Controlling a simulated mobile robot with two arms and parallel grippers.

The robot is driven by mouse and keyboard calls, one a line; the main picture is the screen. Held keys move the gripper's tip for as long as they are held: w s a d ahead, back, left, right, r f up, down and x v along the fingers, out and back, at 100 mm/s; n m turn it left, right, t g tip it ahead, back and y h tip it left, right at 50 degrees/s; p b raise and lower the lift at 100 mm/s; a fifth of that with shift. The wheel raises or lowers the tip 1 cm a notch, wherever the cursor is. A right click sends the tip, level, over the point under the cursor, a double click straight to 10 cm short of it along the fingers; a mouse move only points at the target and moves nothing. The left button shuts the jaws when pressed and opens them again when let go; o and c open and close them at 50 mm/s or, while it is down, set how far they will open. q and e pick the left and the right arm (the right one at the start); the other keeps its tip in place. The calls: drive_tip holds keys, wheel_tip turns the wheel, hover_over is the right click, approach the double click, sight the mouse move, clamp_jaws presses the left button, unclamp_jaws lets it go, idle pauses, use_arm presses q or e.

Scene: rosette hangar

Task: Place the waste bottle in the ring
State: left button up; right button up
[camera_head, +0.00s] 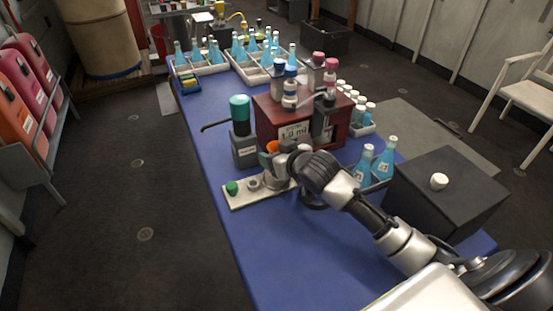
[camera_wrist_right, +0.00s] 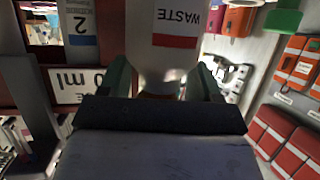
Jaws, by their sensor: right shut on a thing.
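The waste bottle is pale with a red-banded WASTE label and shows in the right wrist view (camera_wrist_right: 180,28), upside down in that picture. My right gripper (camera_wrist_right: 163,85) is shut around it. In the head view, an orange top (camera_head: 273,147) shows at my right gripper (camera_head: 275,165), above the right end of a pale strip (camera_head: 240,200). A small grey round fitting (camera_head: 253,184), perhaps the ring, sits on the strip left of the gripper. The gripper hides the bottle's lower part and the strip's right end, so I cannot tell whether the bottle touches it. My left gripper is out of view.
A dark red box (camera_head: 268,112) with bottles on top stands just behind the gripper. A grey block with a teal-topped bottle (camera_head: 240,108) is close to its left. Blue flasks (camera_head: 384,163) and a dark box (camera_head: 446,190) stand right. The blue table's front left (camera_head: 255,245) is clear.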

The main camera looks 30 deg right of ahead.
drive_tip(key=o, duration=1)
drive_tip(key=shift+f, duration=0.1)
drive_tip(key=shift+c, duration=0.2)
drive_tip(key=shift+s+r, duration=0.1)
drive_tip(key=shift+r, duration=0.1)
drive_tip(key=p+v, duration=0.1)
drive_tip(key=v, duration=1)
drive_tip(key=shift+s+r, duration=0.15)
drive_tip(key=shift+s, duration=0.2)
drive_tip(key=shift+d, duration=0.1)
